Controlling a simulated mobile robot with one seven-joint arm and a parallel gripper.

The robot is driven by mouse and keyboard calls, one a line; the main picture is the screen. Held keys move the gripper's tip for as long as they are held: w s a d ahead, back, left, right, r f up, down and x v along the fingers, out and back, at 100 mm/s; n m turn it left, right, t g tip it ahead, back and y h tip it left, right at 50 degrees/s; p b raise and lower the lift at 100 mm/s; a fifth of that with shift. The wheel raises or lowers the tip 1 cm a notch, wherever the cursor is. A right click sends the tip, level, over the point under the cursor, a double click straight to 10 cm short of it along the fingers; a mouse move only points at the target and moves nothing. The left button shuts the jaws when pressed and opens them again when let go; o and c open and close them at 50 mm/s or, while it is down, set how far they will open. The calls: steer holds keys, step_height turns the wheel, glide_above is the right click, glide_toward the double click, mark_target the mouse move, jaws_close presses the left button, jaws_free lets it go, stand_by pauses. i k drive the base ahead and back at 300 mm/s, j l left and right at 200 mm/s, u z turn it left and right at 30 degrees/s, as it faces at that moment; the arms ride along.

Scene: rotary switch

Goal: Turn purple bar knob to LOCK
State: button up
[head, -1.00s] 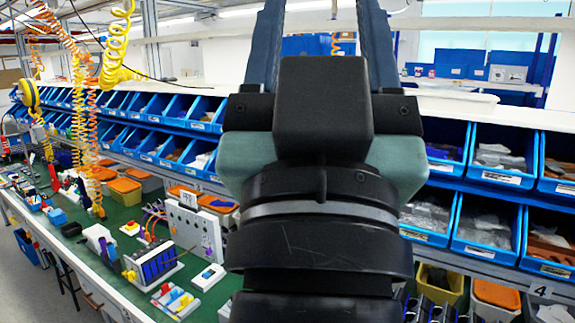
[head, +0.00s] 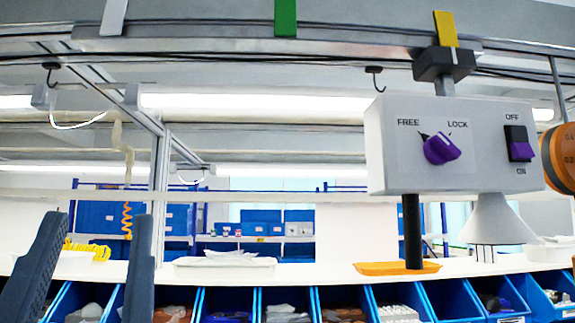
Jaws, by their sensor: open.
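The purple bar knob (head: 441,148) is on the front of a light grey box (head: 385,170) hanging at the upper right. FREE is printed to its upper left and LOCK to its upper right. A dark pointer tip at the knob's upper left appears to point toward FREE; a small tick shows under LOCK. My gripper (head: 100,216) is at the lower left, its two dark fingers upright, spread apart and empty. It is well to the left of the knob and lower in the picture, not touching it.
A purple rocker switch (head: 521,150) marked OFF and ON sits right of the knob. A black post (head: 412,230) and a white cone (head: 498,220) are below the box. An orange reel (head: 560,158) is at the right edge. Blue bins (head: 455,300) line the shelf below.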

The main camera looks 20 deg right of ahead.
mark_target(438, 150)
steer(key=z, duration=1.35)
